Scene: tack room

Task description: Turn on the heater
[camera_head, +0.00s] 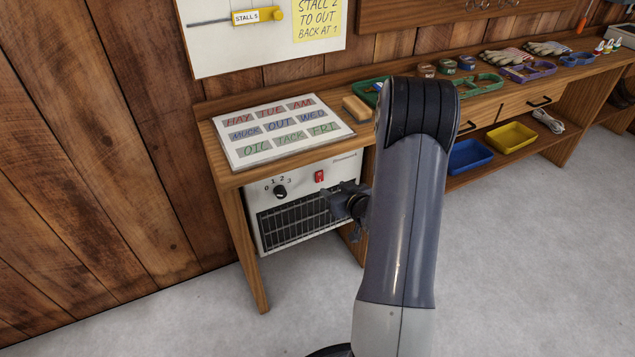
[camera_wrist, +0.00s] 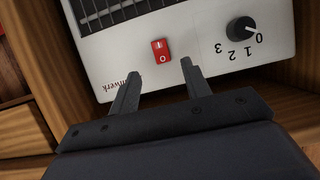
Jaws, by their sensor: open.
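The heater (camera_head: 263,231) is a white box with a dark front grille, tucked under the left end of the wooden bench. Its panel has a red rocker switch (camera_head: 320,176) and a black dial (camera_head: 280,191) marked 0 to 3. In the wrist view the panel appears upside down, with the red switch (camera_wrist: 160,50) marked I and O. The dial (camera_wrist: 242,30) points to 0. I cannot tell which side of the switch is pressed. My gripper (camera_head: 334,200) is open and empty before the heater. In the wrist view its fingertips (camera_wrist: 160,70) straddle the switch's line, seemingly apart from it.
The bench top (camera_head: 216,149) overhangs the heater, and a bench leg (camera_head: 250,262) stands at its left. A word board (camera_head: 282,132) lies on top. Blue (camera_head: 468,155) and yellow (camera_head: 511,137) bins sit on the lower shelf. The grey floor in front is clear.

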